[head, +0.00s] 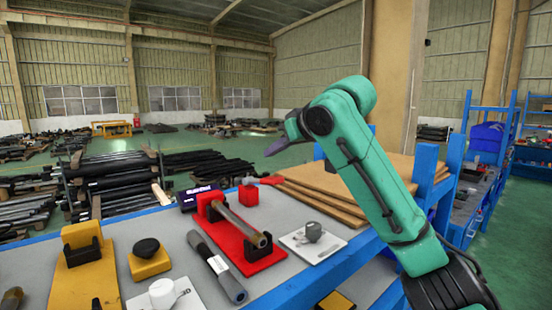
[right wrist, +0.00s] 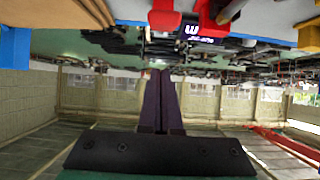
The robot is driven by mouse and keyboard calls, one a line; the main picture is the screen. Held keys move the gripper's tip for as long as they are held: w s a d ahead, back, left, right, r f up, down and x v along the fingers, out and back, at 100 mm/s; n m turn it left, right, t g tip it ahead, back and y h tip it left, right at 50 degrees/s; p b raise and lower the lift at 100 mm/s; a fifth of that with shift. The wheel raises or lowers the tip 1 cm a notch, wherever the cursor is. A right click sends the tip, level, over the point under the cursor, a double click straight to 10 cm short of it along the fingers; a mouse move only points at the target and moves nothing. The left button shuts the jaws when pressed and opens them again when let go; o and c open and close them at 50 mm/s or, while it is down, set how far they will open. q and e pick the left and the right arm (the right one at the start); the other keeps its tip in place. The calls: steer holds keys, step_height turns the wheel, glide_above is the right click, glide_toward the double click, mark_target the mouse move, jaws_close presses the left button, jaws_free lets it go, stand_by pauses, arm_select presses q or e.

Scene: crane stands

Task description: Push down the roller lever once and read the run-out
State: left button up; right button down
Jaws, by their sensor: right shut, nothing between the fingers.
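A red stand (head: 261,256) on the grey bench carries a metal roller (head: 240,222) lying lengthwise. Behind it is a small red block (head: 248,196) with a red lever (head: 262,181) above it, seemingly raised. A dark display (head: 202,197) with pale characters stands behind the red stand; its reading is too small to make out. The display (right wrist: 205,29) also shows in the right wrist view, upside down, near the red block (right wrist: 163,18). My right gripper (head: 273,149) is shut and empty, in the air above and behind the lever, apart from it. My left gripper is not in view.
A dark tube (head: 217,264) with a white label lies beside the stand. A white plate (head: 312,243) with a grey cup is to the right. Yellow stands (head: 83,279) are at left. Stacked brown boards (head: 340,190) lie at back right. Air around my right gripper is clear.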

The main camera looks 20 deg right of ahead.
mark_target(276, 178)
steer(key=f, duration=0.4)
steer(key=shift+s+d, duration=0.15)
steer(key=shift+s, duration=0.2)
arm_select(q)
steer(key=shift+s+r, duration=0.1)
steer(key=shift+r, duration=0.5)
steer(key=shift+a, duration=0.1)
